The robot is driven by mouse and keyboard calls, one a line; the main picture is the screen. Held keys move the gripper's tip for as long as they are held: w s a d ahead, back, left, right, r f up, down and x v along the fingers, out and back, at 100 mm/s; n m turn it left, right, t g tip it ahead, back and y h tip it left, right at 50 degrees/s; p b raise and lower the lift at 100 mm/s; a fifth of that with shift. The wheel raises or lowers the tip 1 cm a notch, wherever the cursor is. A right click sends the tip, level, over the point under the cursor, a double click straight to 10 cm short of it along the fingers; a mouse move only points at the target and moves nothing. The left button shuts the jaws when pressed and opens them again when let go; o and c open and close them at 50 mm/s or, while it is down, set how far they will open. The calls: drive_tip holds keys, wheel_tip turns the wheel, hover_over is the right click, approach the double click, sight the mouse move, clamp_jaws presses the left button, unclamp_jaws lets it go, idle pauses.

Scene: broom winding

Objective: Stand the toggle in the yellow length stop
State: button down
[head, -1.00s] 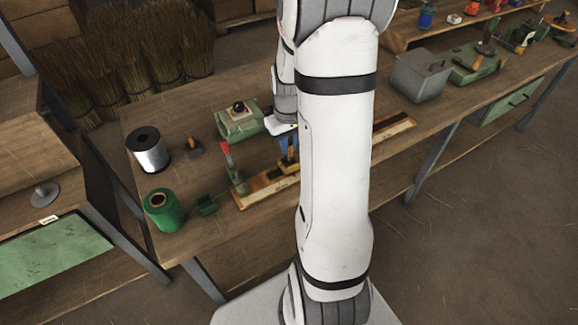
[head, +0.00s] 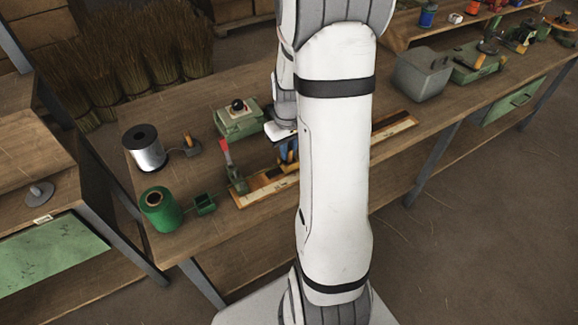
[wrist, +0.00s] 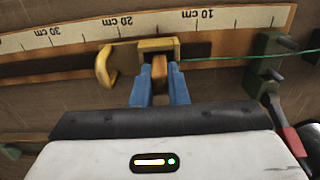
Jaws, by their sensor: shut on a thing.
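The yellow length stop (wrist: 140,48) sits on the scale board (wrist: 62,34), near the 10 to 20 cm marks, with its hooked arm on the left. My gripper (wrist: 160,86) has blue fingers shut on the toggle (wrist: 160,69), a small brown wooden piece. The toggle's far end overlaps the stop's notch in the wrist view; I cannot tell how deep it sits. In the head view my gripper (head: 288,152) is low over the board and my arm hides part of it. The toggle is not clear there.
A green line (wrist: 225,57) runs right from the stop to green posts (wrist: 268,46). A red lever (head: 225,152) stands left of my gripper. A green spool (head: 160,210), silver reel (head: 146,150), green box (head: 238,121) and grey bin (head: 422,77) stand on the bench.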

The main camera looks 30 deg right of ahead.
drive_tip(key=c, duration=1.3)
unclamp_jaws()
drive_tip(key=shift+c, duration=0.2)
wheel_tip(320, 180, up, 8)
drive_tip(key=shift+f, duration=0.15)
drive_tip(key=s+a+r+t, duration=0.1)
drive_tip(key=s+a+r, duration=0.3)
drive_tip(key=s+a, duration=0.3)
drive_tip(key=s+a+r+t, duration=0.1)
drive_tip(key=s+a+r, duration=0.3)
drive_tip(key=s+a, duration=0.2)
drive_tip(key=shift+s+a+t, duration=0.3)
drive_tip(key=shift+s+a, duration=0.05)
drive_tip(key=shift+a, duration=0.45)
